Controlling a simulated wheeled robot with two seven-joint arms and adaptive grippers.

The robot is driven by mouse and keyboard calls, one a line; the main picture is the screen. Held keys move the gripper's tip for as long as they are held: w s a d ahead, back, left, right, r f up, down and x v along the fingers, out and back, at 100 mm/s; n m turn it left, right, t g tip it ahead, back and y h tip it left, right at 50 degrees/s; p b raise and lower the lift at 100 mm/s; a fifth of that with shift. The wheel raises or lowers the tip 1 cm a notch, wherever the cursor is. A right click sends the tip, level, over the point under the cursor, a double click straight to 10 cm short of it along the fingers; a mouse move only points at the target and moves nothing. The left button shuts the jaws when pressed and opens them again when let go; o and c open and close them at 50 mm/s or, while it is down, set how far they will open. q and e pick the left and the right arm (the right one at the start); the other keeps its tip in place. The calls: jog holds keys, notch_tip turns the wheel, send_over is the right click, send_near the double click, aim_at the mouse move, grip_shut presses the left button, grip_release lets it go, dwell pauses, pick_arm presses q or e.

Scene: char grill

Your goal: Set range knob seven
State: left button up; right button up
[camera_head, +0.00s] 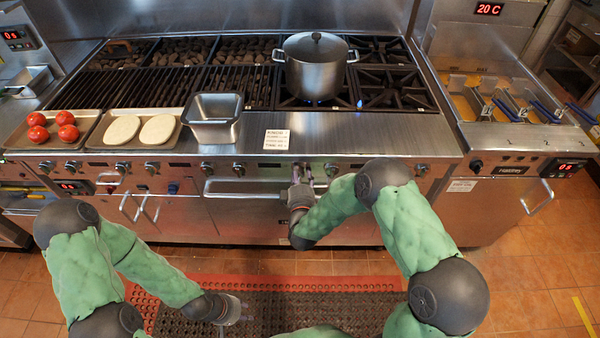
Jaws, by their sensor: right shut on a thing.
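A row of range knobs runs along the front panel of the steel range (380,135), with one knob (239,169) left of my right gripper and another (331,169) just right of it. My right gripper (301,174) is at the panel below the pot and is shut on a range knob between those two. The gripper mostly hides that knob, so its angle cannot be read. My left gripper (236,310) hangs low over the floor mat, away from the range. Its fingers are too small to tell whether they are open.
A lidded pot (315,75) stands on a burner with blue flame beneath it. A steel pan (213,130), a small sign (276,140) and trays with tomatoes and pale patties sit along the front ledge. Oven handles (245,193) stick out below the knobs. A fryer (500,105) stands right.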

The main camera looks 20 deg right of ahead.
jog(key=shift+w+a+r+n, duration=0.1)
jog(key=shift+w+r+n, duration=0.15)
jog(key=shift+r+n, duration=0.2)
jog(key=o, duration=0.9)
jog(key=shift+o, duration=1.2)
jog(key=shift+a+f, duration=0.15)
jog(key=shift+f, duration=0.05)
jog(key=shift+s+f, duration=0.1)
jog(key=shift+s, duration=0.1)
jog(key=v, duration=1.1)
jog(key=shift+s, duration=0.35)
